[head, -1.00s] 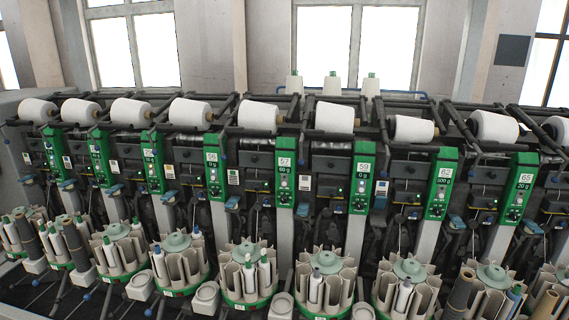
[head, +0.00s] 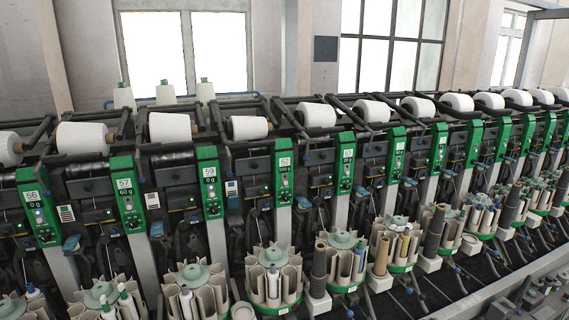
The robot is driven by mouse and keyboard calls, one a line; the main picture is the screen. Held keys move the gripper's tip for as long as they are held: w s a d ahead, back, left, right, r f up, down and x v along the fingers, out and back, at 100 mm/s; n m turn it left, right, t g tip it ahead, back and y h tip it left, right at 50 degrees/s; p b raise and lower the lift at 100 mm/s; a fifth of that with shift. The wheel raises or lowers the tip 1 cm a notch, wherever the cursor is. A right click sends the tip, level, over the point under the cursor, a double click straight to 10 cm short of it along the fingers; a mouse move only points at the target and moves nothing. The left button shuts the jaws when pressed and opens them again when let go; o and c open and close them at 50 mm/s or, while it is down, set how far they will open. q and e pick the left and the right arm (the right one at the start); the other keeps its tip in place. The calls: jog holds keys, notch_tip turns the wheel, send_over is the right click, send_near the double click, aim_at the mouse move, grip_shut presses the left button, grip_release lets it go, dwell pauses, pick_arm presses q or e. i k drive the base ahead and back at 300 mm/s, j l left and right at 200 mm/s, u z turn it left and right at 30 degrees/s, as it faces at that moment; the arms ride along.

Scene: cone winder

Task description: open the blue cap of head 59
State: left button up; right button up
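Head 59 stands left of centre in the head view, marked by its green panel (head: 211,182) with the number 59 and a 0 g display. A small blue part (head: 157,229), which looks like the blue cap, sits low on the left of this panel. It is small, and I cannot tell whether it is open or shut. A white yarn cone (head: 170,128) lies above head 59. A round bobbin magazine (head: 193,277) stands below it. Neither of my grippers is in view.
The panel of head 57 (head: 125,193) is on the left and another green panel (head: 285,175) is on the right. The winder row runs off to the right with several magazines along its front. A grey rail (head: 490,296) crosses the lower right.

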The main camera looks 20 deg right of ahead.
aim_at(156, 229)
jog(key=i+j+u, duration=0.3)
jog(key=i+j, duration=0.6)
jog(key=j, duration=0.15)
